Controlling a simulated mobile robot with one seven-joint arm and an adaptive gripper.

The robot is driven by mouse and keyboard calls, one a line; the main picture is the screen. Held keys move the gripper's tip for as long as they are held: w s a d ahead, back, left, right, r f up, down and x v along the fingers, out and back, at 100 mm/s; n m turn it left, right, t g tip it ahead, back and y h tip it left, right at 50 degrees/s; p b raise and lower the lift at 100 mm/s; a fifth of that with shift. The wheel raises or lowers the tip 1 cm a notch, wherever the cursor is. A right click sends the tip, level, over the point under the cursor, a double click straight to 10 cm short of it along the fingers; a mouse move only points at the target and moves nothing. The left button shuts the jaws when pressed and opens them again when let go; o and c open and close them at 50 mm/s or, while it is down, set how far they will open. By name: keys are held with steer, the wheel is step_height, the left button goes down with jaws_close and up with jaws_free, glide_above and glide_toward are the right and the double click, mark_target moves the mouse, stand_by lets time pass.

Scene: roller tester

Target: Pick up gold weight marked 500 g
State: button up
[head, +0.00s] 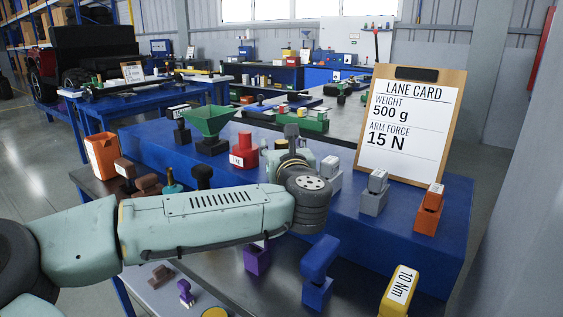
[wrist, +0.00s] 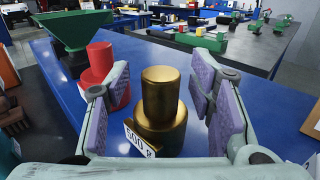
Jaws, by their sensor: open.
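The gold weight (wrist: 160,105) stands upright on the blue surface in the wrist view, a narrow cylinder on a wider base. A white tag (wrist: 140,138) on its front seems to read 500 g, though its first digit is not sharp. My gripper (wrist: 164,92) is open, with one purple-padded finger on each side of the weight and gaps visible at both pads. In the head view my arm hides the gold weight, and part of my gripper (head: 292,140) shows above the wrist.
A red weight (wrist: 100,75) stands close behind the left finger. A green funnel (head: 208,120) is farther left. The lane card (head: 411,125), reading 500 g and 15 N, stands at the right. Grey (head: 375,193) and orange (head: 429,210) blocks stand before it on the blue bench (head: 345,228).

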steer(key=shift+c, duration=0.5)
jaws_close()
stand_by(0.3)
